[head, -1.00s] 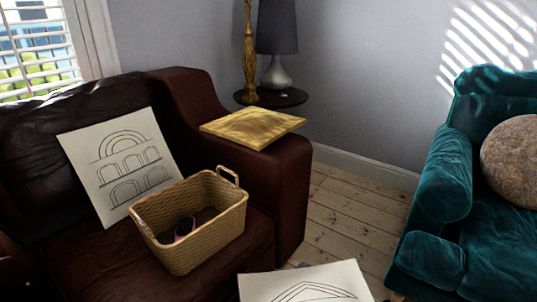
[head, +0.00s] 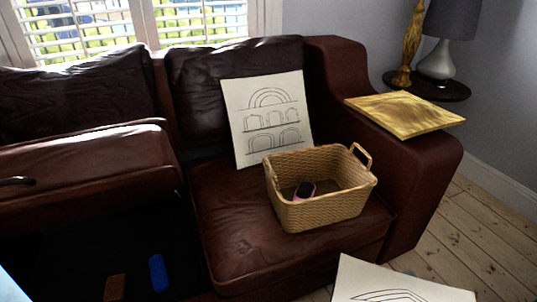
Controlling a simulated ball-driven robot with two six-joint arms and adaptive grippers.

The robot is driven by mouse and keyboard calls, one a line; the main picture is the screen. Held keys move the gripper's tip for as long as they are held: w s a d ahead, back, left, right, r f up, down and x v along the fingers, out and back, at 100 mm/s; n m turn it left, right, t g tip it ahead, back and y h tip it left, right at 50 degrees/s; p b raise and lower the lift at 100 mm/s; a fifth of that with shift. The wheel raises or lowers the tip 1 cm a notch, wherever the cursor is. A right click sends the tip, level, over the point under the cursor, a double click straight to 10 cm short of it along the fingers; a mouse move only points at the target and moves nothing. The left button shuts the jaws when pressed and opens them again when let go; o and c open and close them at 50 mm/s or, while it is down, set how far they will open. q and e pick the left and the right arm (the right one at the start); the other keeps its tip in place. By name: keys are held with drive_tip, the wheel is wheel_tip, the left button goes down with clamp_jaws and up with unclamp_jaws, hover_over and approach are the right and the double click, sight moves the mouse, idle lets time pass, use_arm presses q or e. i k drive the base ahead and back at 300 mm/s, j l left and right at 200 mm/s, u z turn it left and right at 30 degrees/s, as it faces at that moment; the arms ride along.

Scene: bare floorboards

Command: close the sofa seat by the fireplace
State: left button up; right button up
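A dark brown leather sofa (head: 330,80) stands below the window. The right seat (head: 230,225) lies flat. No fireplace shows. Neither of my grippers is in view.
On the right seat are a wicker basket (head: 320,213) with a small pink and dark item in it, and a leaning arch drawing (head: 268,117). A gold board (head: 405,114) lies on the armrest. Another drawing sheet (head: 390,285) shows in front. Floorboards (head: 480,225) are clear at right.

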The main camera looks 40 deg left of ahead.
sight(49, 182)
drive_tip(key=u, duration=0.45)
drive_tip(key=k+j+u, duration=0.1)
drive_tip(key=u, duration=0.35)
drive_tip(key=j+u, duration=0.1)
drive_tip(key=u, duration=0.4)
drive_tip(key=j+u, duration=0.1)
drive_tip(key=u, duration=0.35)
drive_tip(key=j+u, duration=0.15)
drive_tip(key=u, duration=0.3)
drive_tip(key=j+u, duration=0.1)
drive_tip(key=u, duration=0.35)
drive_tip(key=i+j+z, duration=0.5)
drive_tip(key=i+l, duration=0.1)
